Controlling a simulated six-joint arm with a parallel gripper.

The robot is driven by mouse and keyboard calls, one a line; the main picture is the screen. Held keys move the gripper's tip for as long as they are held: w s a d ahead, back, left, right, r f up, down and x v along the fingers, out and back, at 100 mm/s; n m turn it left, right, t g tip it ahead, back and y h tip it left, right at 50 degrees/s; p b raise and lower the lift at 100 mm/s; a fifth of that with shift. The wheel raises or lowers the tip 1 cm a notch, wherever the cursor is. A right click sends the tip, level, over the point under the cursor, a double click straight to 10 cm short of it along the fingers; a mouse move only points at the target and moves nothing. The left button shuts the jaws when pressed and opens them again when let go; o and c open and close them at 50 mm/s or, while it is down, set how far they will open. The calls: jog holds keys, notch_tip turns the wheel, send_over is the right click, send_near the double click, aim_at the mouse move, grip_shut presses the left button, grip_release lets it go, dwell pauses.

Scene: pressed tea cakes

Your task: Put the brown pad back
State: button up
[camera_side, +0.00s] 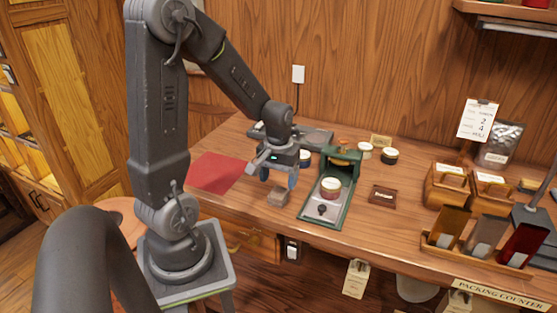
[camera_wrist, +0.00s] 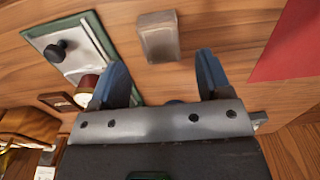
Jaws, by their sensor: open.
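A small brown block (camera_side: 279,197), which looks like the brown pad, lies on the wooden counter left of the green press. It also shows in the wrist view (camera_wrist: 158,37), greyish brown, just beyond my fingertips. My gripper (camera_side: 278,177) is above the counter near this block, its blue fingers pointing down. In the wrist view, the fingers (camera_wrist: 160,62) are apart with nothing between them. A small dark brown labelled holder (camera_side: 382,196) lies right of the press; its label is too small to read.
A red cloth (camera_side: 217,172) lies left of the block. Jars stand behind. Wooden boxes and a rack of packets (camera_side: 490,240) occupy the right.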

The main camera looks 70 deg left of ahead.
aim_at(279, 193)
notch_tip(279, 193, up, 6)
jog(key=s+d+r+m+t, duration=0.2)
jog(key=s+d+r+m, duration=0.1)
jog(key=d, duration=0.5)
jog(key=s+d+r+m+t, duration=0.3)
jog(key=d+r+m, duration=0.3)
jog(key=d, duration=0.3)
jog(key=shift+d+r+t, duration=0.15)
jog(key=shift+r+t, duration=0.15)
jog(key=shift+r, duration=0.15)
